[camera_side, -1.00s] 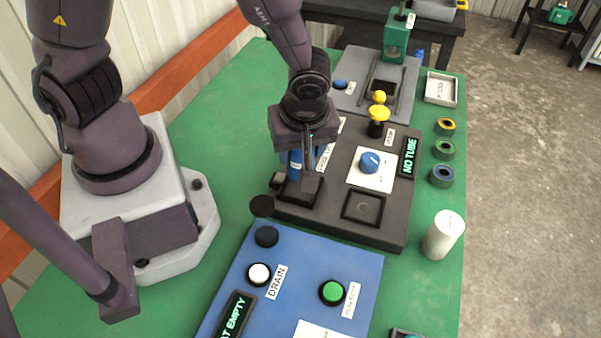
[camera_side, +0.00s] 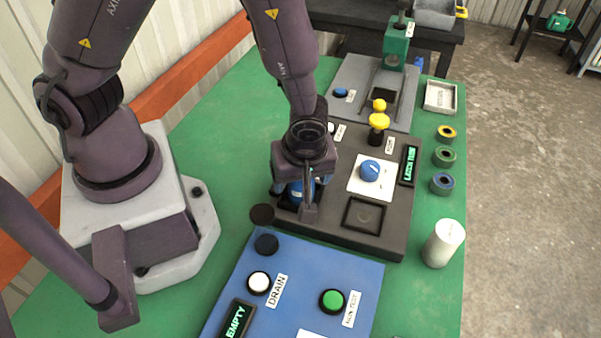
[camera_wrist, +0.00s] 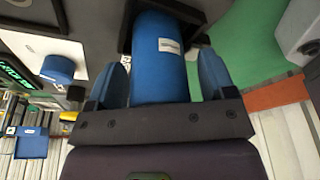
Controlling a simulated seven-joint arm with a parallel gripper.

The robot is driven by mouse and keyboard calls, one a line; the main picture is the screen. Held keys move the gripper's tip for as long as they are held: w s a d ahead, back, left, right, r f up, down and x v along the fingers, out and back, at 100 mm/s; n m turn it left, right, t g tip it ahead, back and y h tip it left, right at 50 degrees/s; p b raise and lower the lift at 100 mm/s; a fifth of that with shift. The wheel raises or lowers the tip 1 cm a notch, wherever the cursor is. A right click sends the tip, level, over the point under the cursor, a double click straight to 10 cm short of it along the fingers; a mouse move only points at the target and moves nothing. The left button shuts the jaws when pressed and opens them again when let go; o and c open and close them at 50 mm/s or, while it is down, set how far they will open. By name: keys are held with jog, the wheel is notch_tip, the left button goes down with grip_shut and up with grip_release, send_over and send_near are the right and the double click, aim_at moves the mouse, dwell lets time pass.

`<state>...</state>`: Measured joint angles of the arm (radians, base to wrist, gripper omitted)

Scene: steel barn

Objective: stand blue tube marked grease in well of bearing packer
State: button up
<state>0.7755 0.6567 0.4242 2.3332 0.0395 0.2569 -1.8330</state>
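The blue tube (camera_wrist: 160,60) is between the two fingers of my gripper (camera_wrist: 163,78), its far end inside a dark square surround in the wrist view. The white label on it is too small to read. In the side view the tube (camera_side: 294,190) is mostly hidden by my gripper (camera_side: 308,205), which is low over the left end of the dark bearing packer (camera_side: 335,228). The well there is largely covered. The packer's display (camera_side: 409,165) appears to read LATCH TUBE.
The packer carries a blue knob (camera_side: 369,170), a yellow-topped plunger (camera_side: 378,125) and a square recess (camera_side: 363,215). A blue panel (camera_side: 300,265) with buttons lies in front. A white cylinder (camera_side: 443,243) and several coloured rings (camera_side: 444,157) stand right. Green bench is clear behind left.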

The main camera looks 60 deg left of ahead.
jog(key=w+v, duration=0.1)
jog(key=v, duration=1.1)
jog(key=s+a+r+m+t+h, duration=0.1)
jog(key=s+a+r+m, duration=0.3)
jog(key=r+m, duration=0.4)
jog(key=s+a+r+m+t+h, duration=0.2)
jog(key=s+a+r+m+t, duration=0.1)
jog(key=r+m, duration=0.4)
jog(key=shift+s+a+r+m+t, duration=0.4)
jog(key=shift+a+r+t, duration=0.1)
jog(key=shift+a+r, duration=0.5)
